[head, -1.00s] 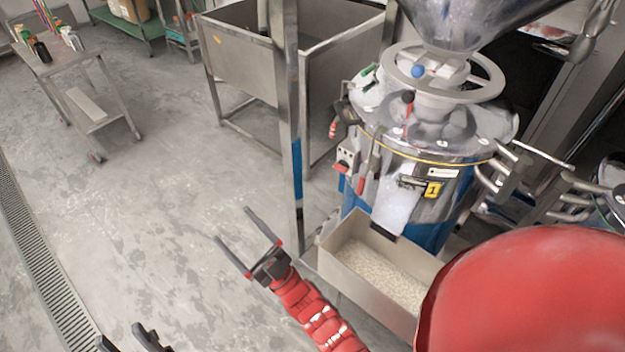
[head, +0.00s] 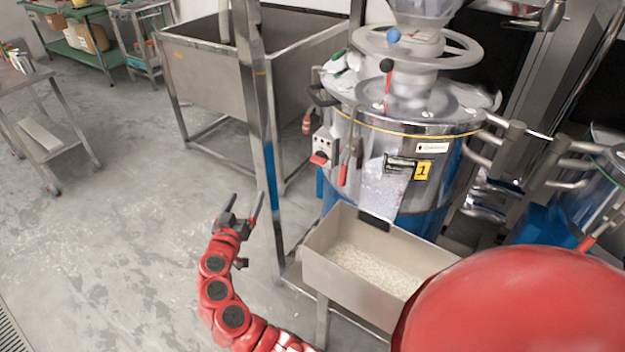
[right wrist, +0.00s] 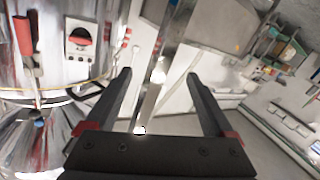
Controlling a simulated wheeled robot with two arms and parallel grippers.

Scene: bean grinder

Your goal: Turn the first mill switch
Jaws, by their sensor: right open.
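The first mill (head: 450,165) is a shiny steel drum with a yellow "1" label, and it stands right of centre in the head view. Its switch (head: 320,150) is a red knob on a pale box at the drum's left side. The switch also shows upper left in the right wrist view (right wrist: 80,38). My right gripper (head: 246,200) is open and empty, with its fingers pointing up in the head view, left of and below the switch and apart from it. In the right wrist view the fingers (right wrist: 158,75) have nothing between them. My left gripper is out of view.
A hopper box (head: 345,225) with pale grains sits below the mill. A red-handled lever (head: 344,165) hangs beside the switch.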

